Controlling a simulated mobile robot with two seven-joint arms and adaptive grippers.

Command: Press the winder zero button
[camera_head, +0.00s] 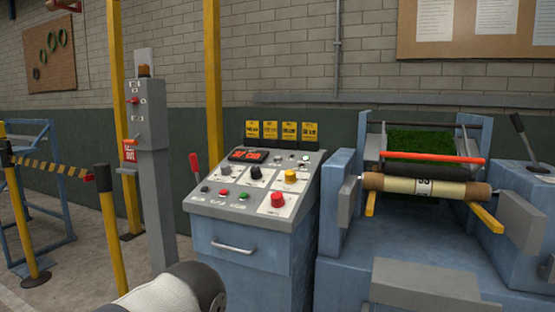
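A grey-blue control console (230,225) stands in the middle, with a sloped panel on top. The panel carries a red digital display (248,155), a black knob (255,172) and a yellow knob (291,177). Along its lower part are a small red button (224,191), a green button (243,195) and a larger red button (278,199). The labels are too small to read, so I cannot tell which one is the winder zero button. Part of my white and dark arm shows at the bottom, below the console's left side. Neither gripper is in view.
The winder frame with a roll (425,186) and green turf (420,143) stands right of the console. A grey post (155,190) with a switch box and yellow barrier posts (109,220) stand left. Open floor shows between post and console.

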